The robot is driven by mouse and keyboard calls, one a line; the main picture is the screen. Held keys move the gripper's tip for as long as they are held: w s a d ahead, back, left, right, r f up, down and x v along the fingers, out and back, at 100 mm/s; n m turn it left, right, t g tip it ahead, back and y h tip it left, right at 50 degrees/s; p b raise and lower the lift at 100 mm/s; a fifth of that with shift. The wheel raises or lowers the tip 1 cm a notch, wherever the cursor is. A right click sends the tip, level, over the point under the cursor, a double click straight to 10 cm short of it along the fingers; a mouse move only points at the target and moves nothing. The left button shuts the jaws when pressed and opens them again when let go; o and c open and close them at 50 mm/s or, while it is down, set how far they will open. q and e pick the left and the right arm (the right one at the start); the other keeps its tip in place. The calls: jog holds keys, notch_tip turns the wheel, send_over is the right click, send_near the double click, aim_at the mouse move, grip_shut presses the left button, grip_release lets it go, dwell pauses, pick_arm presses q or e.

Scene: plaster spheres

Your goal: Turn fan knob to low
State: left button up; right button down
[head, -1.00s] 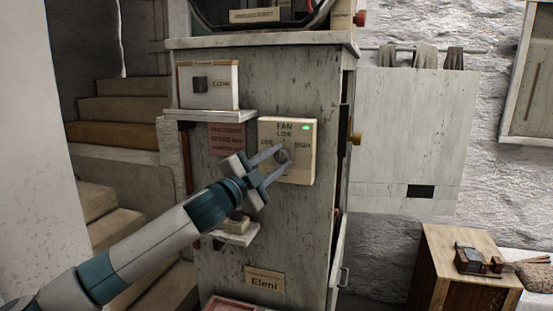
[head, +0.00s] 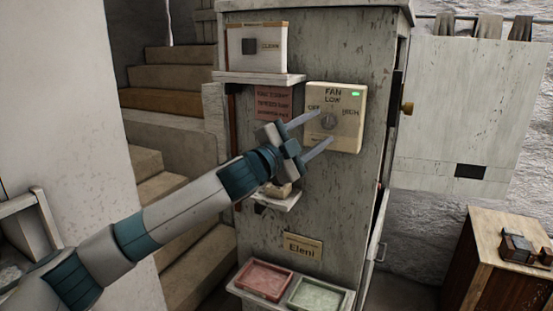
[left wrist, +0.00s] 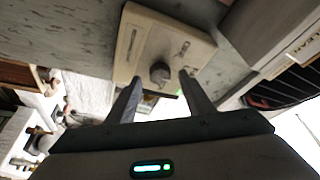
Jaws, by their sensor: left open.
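The cream fan panel (head: 348,141) is on the side of a grey cabinet, with OFF at left, LOW at top and HIGH at right. A green light (head: 356,94) shows at its upper right. The round grey fan knob (head: 329,120) sits in its middle; its pointer is too small to read surely. My left gripper (head: 325,127) is open in front of the panel, its fingers spread on either side of the knob. In the left wrist view, the knob (left wrist: 160,73) shows between the open fingers (left wrist: 160,77), with no contact visible. My right gripper is not in view.
A shelf (head: 260,77) with a cream box (head: 270,48) is above left of the panel. A small ledge (head: 276,202) is below my gripper. Red (head: 265,281) and green (head: 318,293) trays are lower down. A cabinet door (head: 460,110) stands open at right.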

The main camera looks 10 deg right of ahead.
pick_arm(q)
jog(key=b+v, duration=0.4)
jog(key=v, duration=1)
jog(key=shift+b, duration=0.4)
jog(key=shift+a+f, duration=0.1)
